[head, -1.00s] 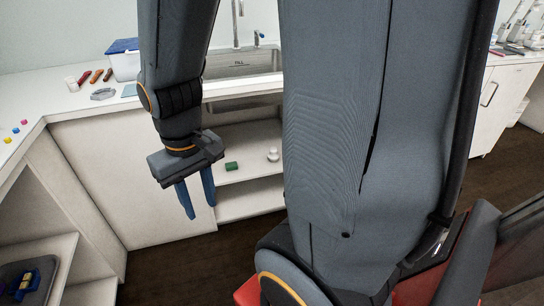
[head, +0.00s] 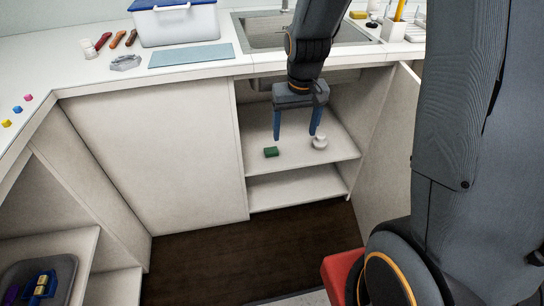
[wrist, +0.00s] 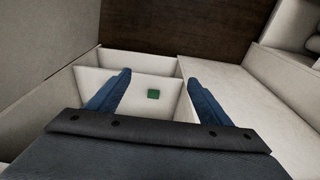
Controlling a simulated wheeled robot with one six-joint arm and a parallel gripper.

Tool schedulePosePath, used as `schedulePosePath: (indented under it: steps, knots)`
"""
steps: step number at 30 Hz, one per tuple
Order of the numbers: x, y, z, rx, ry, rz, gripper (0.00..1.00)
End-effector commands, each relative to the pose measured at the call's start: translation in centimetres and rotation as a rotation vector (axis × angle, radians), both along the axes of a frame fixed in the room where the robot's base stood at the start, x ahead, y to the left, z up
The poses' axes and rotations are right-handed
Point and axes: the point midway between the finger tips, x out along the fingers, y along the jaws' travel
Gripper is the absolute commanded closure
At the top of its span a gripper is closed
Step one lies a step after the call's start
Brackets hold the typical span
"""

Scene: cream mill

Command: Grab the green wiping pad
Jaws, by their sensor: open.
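The green wiping pad (head: 271,152) is a small dark green block lying on the upper shelf of the open cabinet under the sink. My gripper (head: 294,139) is open and empty, with its two blue fingers pointing down in front of the cabinet opening. In the head view the pad shows just left of and below the fingertips. In the wrist view the pad (wrist: 153,94) lies apart from the fingers and shows between them (wrist: 158,82).
A white round-topped object (head: 319,141) stands on the shelf right of the pad. An open cabinet door (head: 385,150) is on the right, a closed panel (head: 150,150) on the left. The sink (head: 300,32) and countertop (head: 120,85) are above. Dark floor (head: 230,255) is clear in front.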

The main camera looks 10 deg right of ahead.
Motion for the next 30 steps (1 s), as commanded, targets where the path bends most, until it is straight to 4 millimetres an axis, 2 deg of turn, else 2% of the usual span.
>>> schedulePosePath:
  steps: [1,6,12,15,18,21,30]
  knots:
    - [2.9,-0.1,-3.0,-0.001,-0.014,-0.001,0.27]
    - [11.5,-0.1,-10.5,-0.002,-0.088,0.0,0.27]
    - [20.1,0.1,-20.0,-0.002,-0.172,0.004,0.27]
    - [23.1,0.2,-23.9,-0.002,-0.206,0.006,0.27]
    - [25.1,0.3,-26.7,-0.002,-0.232,0.007,0.27]
    - [26.3,0.3,-28.4,-0.002,-0.248,0.007,0.27]
    - [27.7,0.4,-31.3,-0.001,-0.256,0.008,0.27]
